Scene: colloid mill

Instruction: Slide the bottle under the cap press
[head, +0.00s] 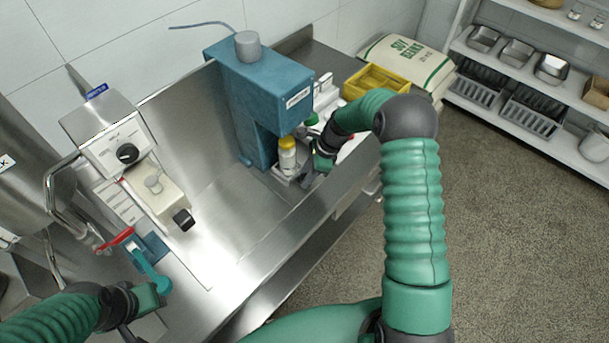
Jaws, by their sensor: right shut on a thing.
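The bottle (287,160) is white with a yellow cap and stands upright at the front of the blue cap press (260,92), by the opening under its overhanging head. My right gripper (306,172) is at the bottle's right side and is shut on it; the fingers are small and partly hidden by the wrist. I cannot tell how far the bottle is under the press head. My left gripper (128,331) is low at the left, near a teal handle, and its fingers are mostly out of sight.
A mill control box (118,145) with a black knob stands on the left of the steel counter (225,215). A yellow crate (374,80) and a soy beans sack (408,62) lie right of the press. Shelves with metal pans (516,52) stand at the far right.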

